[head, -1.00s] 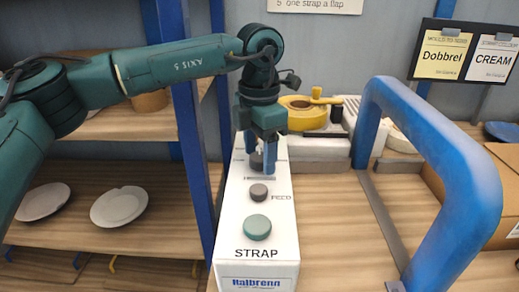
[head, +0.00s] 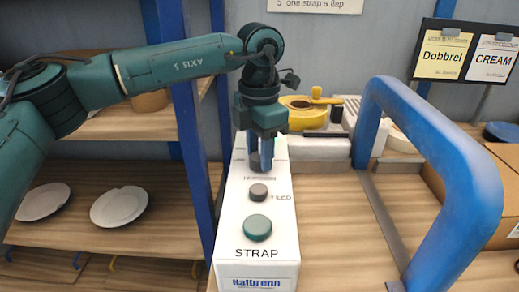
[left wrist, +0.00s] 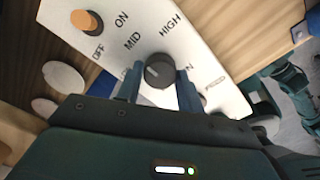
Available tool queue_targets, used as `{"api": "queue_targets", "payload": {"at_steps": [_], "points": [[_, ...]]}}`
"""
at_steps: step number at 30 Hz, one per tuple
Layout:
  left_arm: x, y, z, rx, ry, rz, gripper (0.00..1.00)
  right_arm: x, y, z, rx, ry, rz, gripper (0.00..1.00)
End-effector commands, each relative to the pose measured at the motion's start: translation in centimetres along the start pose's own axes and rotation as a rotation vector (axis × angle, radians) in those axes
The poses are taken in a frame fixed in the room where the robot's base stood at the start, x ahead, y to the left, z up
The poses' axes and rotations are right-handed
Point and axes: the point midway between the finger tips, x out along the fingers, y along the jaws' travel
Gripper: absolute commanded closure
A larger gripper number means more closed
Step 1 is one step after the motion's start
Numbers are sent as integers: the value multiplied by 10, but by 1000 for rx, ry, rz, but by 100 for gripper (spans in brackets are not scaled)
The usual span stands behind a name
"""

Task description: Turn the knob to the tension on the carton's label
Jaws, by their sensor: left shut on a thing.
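The dark tension knob (left wrist: 158,68) is on the white strapping machine panel (left wrist: 215,52), with MID and HIGH printed beside it. Its pale pointer mark is small, and I cannot tell exactly which label it meets. My left gripper (head: 260,168) is shut on the knob, with blue fingers on both sides of it in the left wrist view (left wrist: 158,74). The carton (head: 508,170) stands at the right edge in the head view. Its label (head: 515,231) is cut off and unreadable. My right gripper is out of view.
A blue arch (head: 455,150) rises to the right. Plates (head: 119,206) lie on the left shelf.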

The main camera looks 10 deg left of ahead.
Motion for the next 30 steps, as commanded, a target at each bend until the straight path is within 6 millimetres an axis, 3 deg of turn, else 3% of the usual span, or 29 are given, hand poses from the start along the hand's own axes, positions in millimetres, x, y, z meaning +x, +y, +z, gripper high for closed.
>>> {"api": "queue_targets", "payload": {"at_steps": [8,30], "points": [[1,0,0,-154,-1,0,85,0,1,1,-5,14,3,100],[0,1,0,-815,-1,1,85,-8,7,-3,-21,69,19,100]]}}
